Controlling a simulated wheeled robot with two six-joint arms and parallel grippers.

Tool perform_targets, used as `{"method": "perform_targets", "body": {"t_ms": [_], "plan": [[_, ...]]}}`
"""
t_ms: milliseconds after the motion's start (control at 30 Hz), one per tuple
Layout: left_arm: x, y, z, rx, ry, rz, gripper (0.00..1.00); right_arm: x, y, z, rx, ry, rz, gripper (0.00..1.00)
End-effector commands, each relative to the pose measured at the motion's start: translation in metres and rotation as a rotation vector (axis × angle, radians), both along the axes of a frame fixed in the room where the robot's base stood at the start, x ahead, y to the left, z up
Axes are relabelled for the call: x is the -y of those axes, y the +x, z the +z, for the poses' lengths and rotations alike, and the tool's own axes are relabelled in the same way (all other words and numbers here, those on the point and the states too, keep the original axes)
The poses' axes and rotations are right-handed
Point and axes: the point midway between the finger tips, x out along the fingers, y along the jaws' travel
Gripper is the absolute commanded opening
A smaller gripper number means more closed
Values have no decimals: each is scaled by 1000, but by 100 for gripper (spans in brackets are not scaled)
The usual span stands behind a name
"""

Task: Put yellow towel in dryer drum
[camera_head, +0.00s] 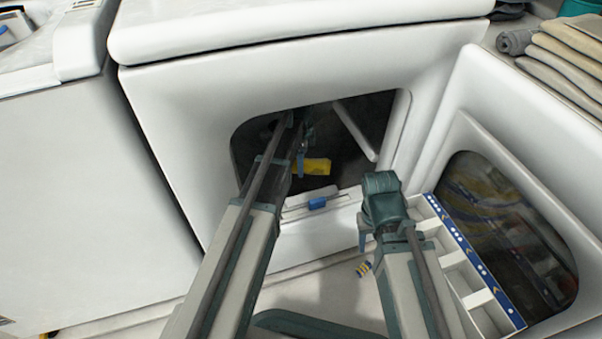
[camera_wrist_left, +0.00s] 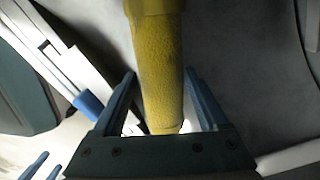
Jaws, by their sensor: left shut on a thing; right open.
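The yellow towel (camera_head: 313,166), a rolled shape, is inside the dark opening of the dryer drum (camera_head: 370,115). My left arm reaches through this opening, and my left gripper (camera_head: 302,148) is shut on the towel. In the left wrist view the towel (camera_wrist_left: 163,85) lies between the two blue fingers of the left gripper (camera_wrist_left: 162,105), and its upper end runs out of the picture. The grey drum wall (camera_wrist_left: 245,50) is behind it. My right gripper (camera_head: 364,238) is outside, in front of the opening, open and empty; its fingers show only partly.
The dryer door (camera_head: 470,110) stands open at the right. A white rack with a blue strip (camera_head: 480,260) is beside my right arm. Folded towels (camera_head: 565,65) are at the top right.

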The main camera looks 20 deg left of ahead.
Motion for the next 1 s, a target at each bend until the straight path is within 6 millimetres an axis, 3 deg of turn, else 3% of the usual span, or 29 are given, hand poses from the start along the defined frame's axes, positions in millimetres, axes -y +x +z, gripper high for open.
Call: {"method": "perform_targets", "body": {"t_ms": [367, 1000], "plan": [[0, 0, -38, 0, 0, 0, 0, 0, 0, -38, 2, 1, -2, 50], [0, 0, -47, 0, 0, 0, 0, 0, 1, -47, 3, 1, -2, 50]]}}
